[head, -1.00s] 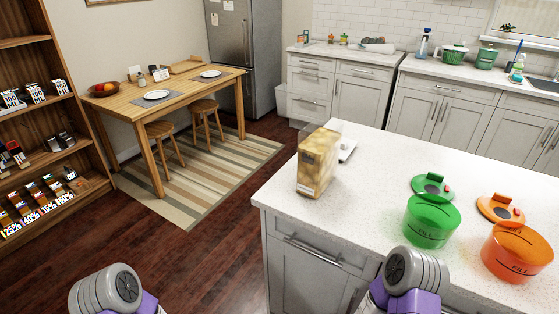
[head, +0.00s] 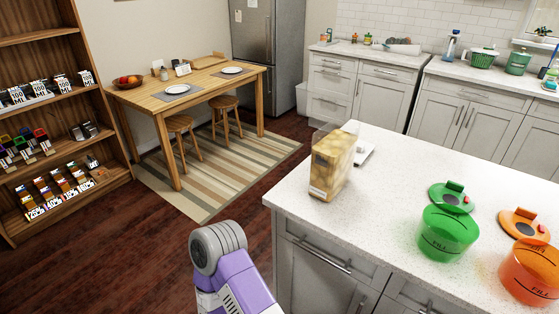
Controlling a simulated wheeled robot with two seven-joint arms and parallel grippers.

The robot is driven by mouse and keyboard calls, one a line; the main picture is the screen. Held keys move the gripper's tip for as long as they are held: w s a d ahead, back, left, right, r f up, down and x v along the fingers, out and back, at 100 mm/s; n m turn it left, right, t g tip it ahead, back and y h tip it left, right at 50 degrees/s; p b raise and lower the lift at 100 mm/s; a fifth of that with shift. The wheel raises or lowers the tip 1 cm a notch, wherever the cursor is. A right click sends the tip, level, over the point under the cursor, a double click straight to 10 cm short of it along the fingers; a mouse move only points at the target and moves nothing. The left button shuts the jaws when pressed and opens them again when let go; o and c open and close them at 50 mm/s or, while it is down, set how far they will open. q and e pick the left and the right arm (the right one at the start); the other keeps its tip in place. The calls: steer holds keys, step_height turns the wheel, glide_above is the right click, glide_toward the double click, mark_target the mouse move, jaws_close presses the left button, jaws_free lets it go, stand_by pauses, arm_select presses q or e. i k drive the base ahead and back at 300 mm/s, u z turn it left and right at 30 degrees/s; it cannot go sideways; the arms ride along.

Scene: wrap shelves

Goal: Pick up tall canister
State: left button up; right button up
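A tall, box-shaped canister (head: 331,166) with yellowish contents stands upright on the white island counter, near its left corner. Its clear sides look partly see-through. A shorter green canister (head: 446,234) and an orange canister (head: 531,272) stand further right on the same counter, the orange one cut off by the right edge. No gripper fingers show in the head view. Only a grey and purple link of one of my arms shows at the bottom, left of the counter. Nothing of mine touches the tall canister.
A green lid (head: 451,196) and an orange lid (head: 524,224) lie behind their canisters. A white flat item (head: 364,153) lies behind the tall canister. The island counter (head: 400,190) is clear in the middle. A stocked wooden shelf (head: 118,150) and a dining table (head: 190,97) stand left.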

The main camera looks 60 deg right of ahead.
mark_target(334, 146)
steer(key=u, duration=0.05)
steer(key=i, duration=1.5)
steer(key=z, duration=3)
